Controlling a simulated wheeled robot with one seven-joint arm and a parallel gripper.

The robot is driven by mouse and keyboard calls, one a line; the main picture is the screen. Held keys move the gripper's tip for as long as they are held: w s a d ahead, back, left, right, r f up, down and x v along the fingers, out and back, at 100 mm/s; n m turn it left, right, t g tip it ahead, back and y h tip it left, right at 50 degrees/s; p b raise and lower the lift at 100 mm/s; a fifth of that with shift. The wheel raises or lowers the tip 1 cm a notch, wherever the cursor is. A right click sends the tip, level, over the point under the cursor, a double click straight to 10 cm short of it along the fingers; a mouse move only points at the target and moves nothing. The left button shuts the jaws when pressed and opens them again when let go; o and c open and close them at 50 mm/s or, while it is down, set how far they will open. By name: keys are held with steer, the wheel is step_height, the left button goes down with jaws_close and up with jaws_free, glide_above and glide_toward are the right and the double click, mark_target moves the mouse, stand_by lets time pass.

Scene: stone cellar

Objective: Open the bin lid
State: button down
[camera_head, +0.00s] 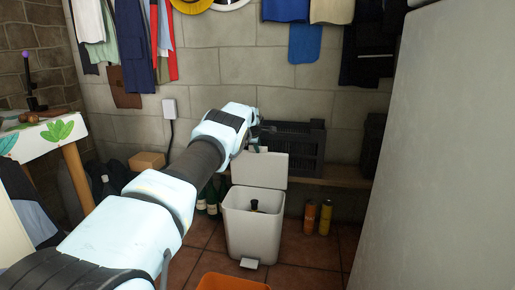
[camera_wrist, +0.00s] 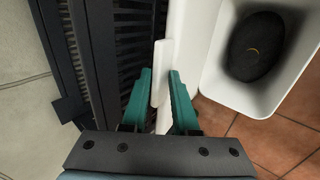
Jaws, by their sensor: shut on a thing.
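A white pedal bin (camera_head: 252,228) stands on the tiled floor by the back wall. Its white lid (camera_head: 260,170) is raised about upright at the back of the bin, so the bin's mouth is open. A dark, round-ended object (camera_head: 254,205) shows inside; in the wrist view the dark object (camera_wrist: 256,45) lies in the open bin (camera_wrist: 204,60). My gripper (camera_head: 254,146) is at the lid's top edge. In the wrist view, the green fingers of my gripper (camera_wrist: 161,90) are shut on the lid (camera_wrist: 160,75), one on each side of it.
A dark slatted crate (camera_head: 292,148) sits on a ledge behind the lid, close to my gripper. Two bottles or cans (camera_head: 318,217) stand right of the bin, and dark bottles (camera_head: 211,197) stand left of it. An orange container (camera_head: 232,282) is in front. A grey panel (camera_head: 440,150) fills the right side.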

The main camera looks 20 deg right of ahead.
steer(key=shift+a+f, duration=0.15)
steer(key=shift+f, duration=0.15)
steer(key=c, duration=0.9)
jaws_free()
steer(key=shift+r, duration=0.15)
steer(key=p+v, duration=0.1)
steer(key=v, duration=0.9)
steer(key=shift+s+r+p, duration=0.2)
steer(key=shift+r+p, duration=0.05)
steer(key=shift+p, duration=0.1)
